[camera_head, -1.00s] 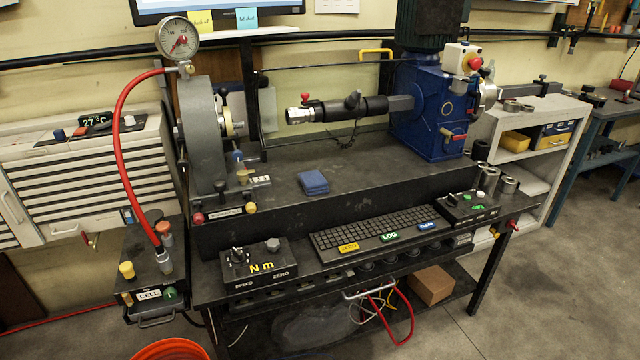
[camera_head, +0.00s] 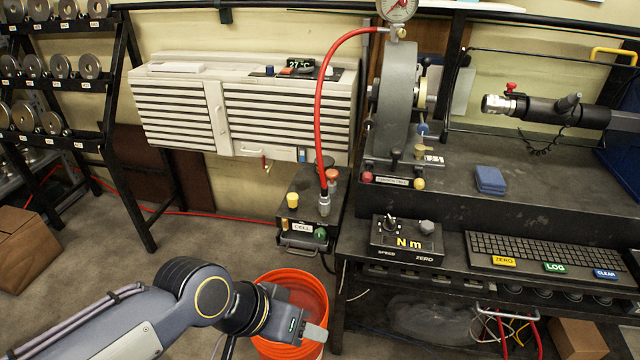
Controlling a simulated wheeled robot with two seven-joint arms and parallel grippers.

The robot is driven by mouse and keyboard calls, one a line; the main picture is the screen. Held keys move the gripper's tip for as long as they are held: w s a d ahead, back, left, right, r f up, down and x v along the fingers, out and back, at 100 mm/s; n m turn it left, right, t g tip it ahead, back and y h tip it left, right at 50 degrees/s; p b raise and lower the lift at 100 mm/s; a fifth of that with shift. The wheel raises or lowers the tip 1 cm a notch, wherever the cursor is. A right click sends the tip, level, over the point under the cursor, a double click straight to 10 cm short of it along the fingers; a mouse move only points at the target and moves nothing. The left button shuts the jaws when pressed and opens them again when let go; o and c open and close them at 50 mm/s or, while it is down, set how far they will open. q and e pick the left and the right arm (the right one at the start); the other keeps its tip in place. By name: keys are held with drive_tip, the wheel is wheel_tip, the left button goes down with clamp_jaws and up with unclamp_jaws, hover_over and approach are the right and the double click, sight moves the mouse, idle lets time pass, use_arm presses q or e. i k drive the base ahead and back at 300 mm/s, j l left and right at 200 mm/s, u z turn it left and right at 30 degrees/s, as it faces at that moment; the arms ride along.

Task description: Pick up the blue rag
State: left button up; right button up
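The blue rag (camera_head: 490,180) lies folded on the dark upper deck of the bench, right of the grey disc housing, with nothing touching it. My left gripper (camera_head: 314,330) is low in the picture, in front of the orange bucket, well to the left of and below the rag. Its fingers are seen from the side, so their opening cannot be told. My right gripper is out of view.
The orange bucket (camera_head: 287,290) stands on the floor beside the bench. A red hose (camera_head: 319,110) arches left of the gauge. The control box (camera_head: 405,240) and keyboard (camera_head: 548,251) line the bench's front. A black torque tool (camera_head: 540,108) hangs above the deck.

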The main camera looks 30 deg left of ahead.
sight(489, 181)
drive_tip(key=i+l+z, duration=0.15)
drive_tip(key=i, duration=0.3)
drive_tip(key=i+l+z, duration=0.1)
drive_tip(key=i+l, duration=0.2)
drive_tip(key=i, duration=0.15)
drive_tip(key=i+l+z, duration=0.15)
drive_tip(key=i, duration=0.35)
